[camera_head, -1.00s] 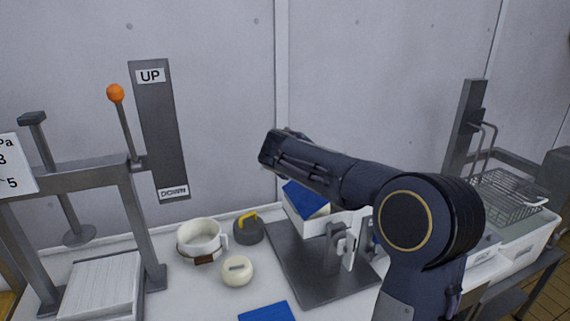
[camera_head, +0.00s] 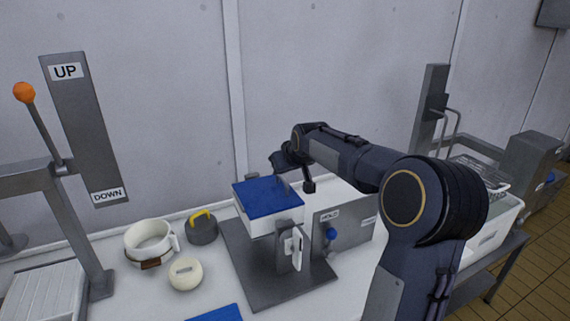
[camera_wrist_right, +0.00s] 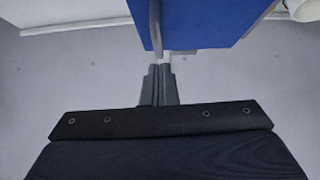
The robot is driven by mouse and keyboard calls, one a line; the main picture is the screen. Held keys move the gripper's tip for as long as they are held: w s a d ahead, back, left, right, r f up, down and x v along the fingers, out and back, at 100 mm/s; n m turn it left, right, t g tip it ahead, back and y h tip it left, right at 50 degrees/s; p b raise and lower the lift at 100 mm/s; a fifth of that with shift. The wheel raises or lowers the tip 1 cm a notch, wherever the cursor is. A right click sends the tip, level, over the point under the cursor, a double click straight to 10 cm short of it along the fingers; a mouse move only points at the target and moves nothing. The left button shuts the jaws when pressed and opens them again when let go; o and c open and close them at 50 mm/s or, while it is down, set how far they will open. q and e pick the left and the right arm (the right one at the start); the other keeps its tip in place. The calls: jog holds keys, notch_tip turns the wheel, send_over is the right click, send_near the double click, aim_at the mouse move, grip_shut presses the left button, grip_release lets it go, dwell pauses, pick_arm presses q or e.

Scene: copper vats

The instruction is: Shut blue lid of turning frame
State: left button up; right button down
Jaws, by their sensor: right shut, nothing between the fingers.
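The turning frame stands on a dark grey base plate (camera_head: 245,262) and holds a white box (camera_head: 262,224). Its blue lid (camera_head: 268,196) lies across the top of the box and looks about level. I cannot tell whether a small gap is left at its edge. My right gripper (camera_head: 308,186) is just right of the lid, pointing down, and looks empty. In the right wrist view its fingers (camera_wrist_right: 160,72) are together, close to the edge of the blue lid (camera_wrist_right: 205,22). A grey bar crosses the lid's edge there. My left gripper is out of view.
A white mug (camera_head: 150,240), a grey weight with a yellow handle (camera_head: 203,230) and a cream round piece (camera_head: 185,274) stand left of the frame. A grey panel with a blue knob (camera_head: 345,232) is at its right. A wire basket (camera_head: 485,175) is further right.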

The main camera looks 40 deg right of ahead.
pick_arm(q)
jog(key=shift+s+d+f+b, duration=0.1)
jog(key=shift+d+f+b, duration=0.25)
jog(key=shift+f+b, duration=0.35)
pick_arm(e)
jog(key=shift+s+d+f, duration=0.1)
jog(key=shift+d+f, duration=0.2)
jog(key=shift+f, duration=0.25)
jog(key=shift+s+d+f, duration=0.1)
jog(key=shift+d+f, duration=0.15)
jog(key=shift+f, duration=0.25)
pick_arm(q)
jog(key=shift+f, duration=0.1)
pick_arm(e)
jog(key=shift+f, duration=0.1)
